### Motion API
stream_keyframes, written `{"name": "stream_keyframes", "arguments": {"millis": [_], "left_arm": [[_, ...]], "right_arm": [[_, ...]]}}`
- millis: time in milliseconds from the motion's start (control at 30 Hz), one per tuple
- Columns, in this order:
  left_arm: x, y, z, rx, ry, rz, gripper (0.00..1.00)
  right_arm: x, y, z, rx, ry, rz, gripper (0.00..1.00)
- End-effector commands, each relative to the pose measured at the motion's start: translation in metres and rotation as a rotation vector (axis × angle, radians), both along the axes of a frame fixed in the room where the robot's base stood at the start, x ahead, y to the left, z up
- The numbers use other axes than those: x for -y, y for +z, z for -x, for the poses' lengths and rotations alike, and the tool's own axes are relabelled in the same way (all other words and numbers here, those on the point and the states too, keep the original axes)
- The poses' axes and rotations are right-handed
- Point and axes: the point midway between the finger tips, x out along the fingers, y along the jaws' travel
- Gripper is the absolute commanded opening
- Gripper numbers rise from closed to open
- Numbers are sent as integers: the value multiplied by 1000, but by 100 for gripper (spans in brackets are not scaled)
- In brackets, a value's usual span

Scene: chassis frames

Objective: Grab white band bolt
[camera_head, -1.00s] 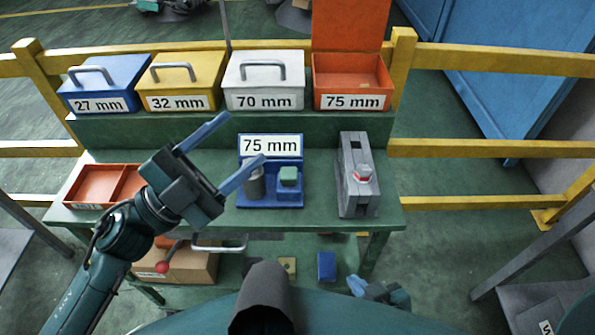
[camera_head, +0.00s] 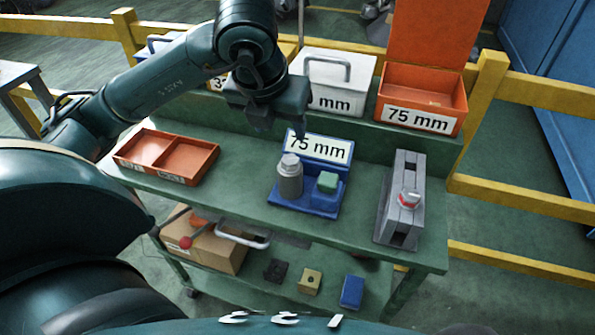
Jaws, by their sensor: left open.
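My left gripper (camera_head: 272,122) hangs over the back of the green bench, behind and left of the blue holder (camera_head: 322,205). It is open; its fingers show only in part and from above, and I see nothing in it. The blue holder carries a grey cylinder (camera_head: 290,180), a green-topped block (camera_head: 327,183) and a 75 mm sign (camera_head: 318,147). A small red part with a whitish band (camera_head: 409,199) sits in the grey slotted fixture (camera_head: 388,215) on the right; I cannot tell whether it is the bolt. My right gripper is not in view.
The open orange 75 mm box (camera_head: 420,88) and white lidded box (camera_head: 337,78) stand on the rear shelf. An orange two-part tray (camera_head: 166,157) lies on the bench's left. A cardboard box (camera_head: 207,242) and small blocks are below. Bench space left of the holder is clear.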

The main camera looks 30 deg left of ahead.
Motion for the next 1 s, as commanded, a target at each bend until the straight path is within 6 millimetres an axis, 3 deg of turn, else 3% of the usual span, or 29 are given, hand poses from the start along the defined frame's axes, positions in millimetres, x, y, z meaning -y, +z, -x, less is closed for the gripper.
{"name": "stream_keyframes", "arguments": {"millis": [100,433,700,1000], "left_arm": [[-2,-22,-7,-5,-1,-1,55],[-2,-49,-16,-4,-4,0,55],[0,-87,-24,-5,-2,1,55],[0,-93,-27,-1,-5,1,55]], "right_arm": [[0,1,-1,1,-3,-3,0],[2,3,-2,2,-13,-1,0],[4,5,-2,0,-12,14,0],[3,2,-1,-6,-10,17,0]]}}
